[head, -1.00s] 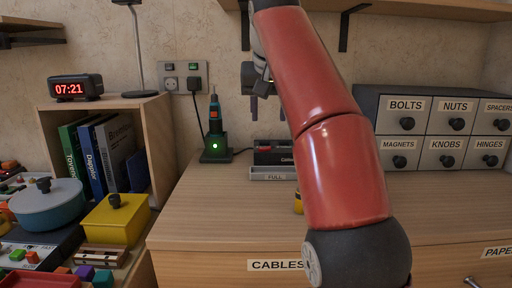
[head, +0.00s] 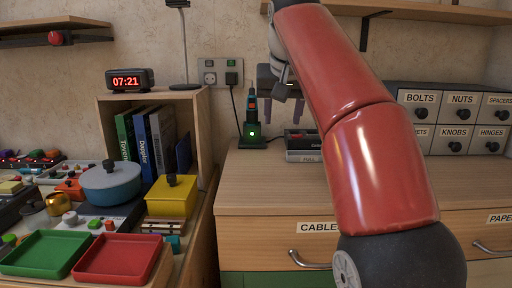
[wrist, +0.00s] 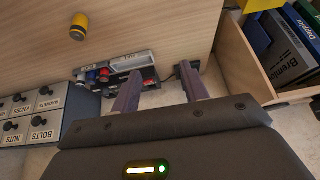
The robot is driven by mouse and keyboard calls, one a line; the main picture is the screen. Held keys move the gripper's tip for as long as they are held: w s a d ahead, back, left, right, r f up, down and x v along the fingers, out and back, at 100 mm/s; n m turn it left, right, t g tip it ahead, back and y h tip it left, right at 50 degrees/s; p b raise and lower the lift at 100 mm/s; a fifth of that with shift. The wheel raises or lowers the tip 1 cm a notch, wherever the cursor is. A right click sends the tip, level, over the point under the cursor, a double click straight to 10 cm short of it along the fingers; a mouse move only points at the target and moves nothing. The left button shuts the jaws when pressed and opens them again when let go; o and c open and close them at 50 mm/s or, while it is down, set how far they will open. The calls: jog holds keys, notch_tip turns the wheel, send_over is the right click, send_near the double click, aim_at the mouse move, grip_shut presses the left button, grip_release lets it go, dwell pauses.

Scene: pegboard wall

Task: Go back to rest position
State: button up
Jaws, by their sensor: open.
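My gripper (head: 279,84) is raised in front of the wall above the back of the wooden worktop, partly hidden by my red arm in the head view. In the wrist view my gripper (wrist: 158,82) has its two fingers spread apart with nothing between them. Beyond the fingers lie the worktop (wrist: 150,25) and a grey tray (wrist: 118,68) with red and dark items, apart from the fingers.
A green-lit charging stand with a tool (head: 252,130) is near my gripper. A labelled drawer cabinet (head: 456,120) stands right. A bookshelf box (head: 205,130), yellow pot (head: 172,197) and red tray (head: 119,259) are left. A yellow-black cylinder (wrist: 79,26) lies on the worktop.

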jog(key=s+d+f, duration=0.3)
jog(key=s+f, duration=0.6)
jog(key=f, duration=0.1)
jog(key=s+d+f, duration=0.3)
jog(key=s+f, duration=0.6)
jog(key=f, duration=0.1)
jog(key=s+d+f, duration=0.3)
jog(key=s+f, duration=0.5)
jog(key=f, duration=0.2)
jog(key=shift+s+d+f, duration=0.2)
jog(key=shift+s+d, duration=0.2)
